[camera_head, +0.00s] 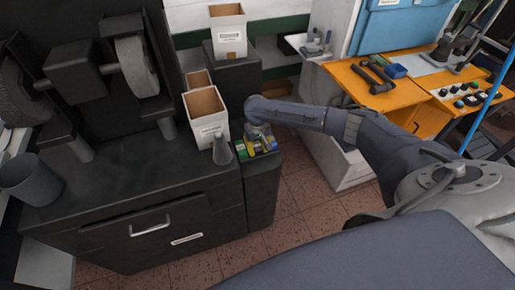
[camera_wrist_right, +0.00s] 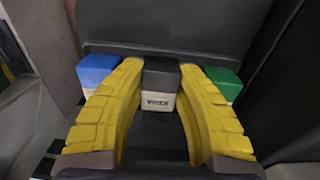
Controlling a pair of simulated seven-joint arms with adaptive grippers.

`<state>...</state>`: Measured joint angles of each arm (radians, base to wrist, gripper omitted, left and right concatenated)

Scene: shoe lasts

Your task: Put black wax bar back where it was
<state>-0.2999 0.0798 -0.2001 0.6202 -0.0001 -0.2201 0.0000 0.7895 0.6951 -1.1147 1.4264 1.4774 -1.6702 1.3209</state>
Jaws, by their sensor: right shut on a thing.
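The black wax bar (camera_wrist_right: 161,72), with a white labelled lower part, stands upright between the yellow fingers of my right gripper (camera_wrist_right: 161,85) in the right wrist view. The fingers are shut on it. A blue bar (camera_wrist_right: 97,70) is to the left of the fingers and a green bar (camera_wrist_right: 224,83) to the right, both apart from the black bar. In the head view my right gripper (camera_head: 258,146) is over the small dark stand at the end of the bench; the black bar is hard to make out there. The bar's base is hidden. My left gripper is not in view.
A grey cone-shaped container (camera_head: 221,151) and an open cardboard box (camera_head: 206,112) stand close to the left of my gripper. A dark back wall (camera_wrist_right: 160,50) rises behind the bars. An orange workbench (camera_head: 365,92) is to the right, with open tiled floor (camera_head: 290,205) in front.

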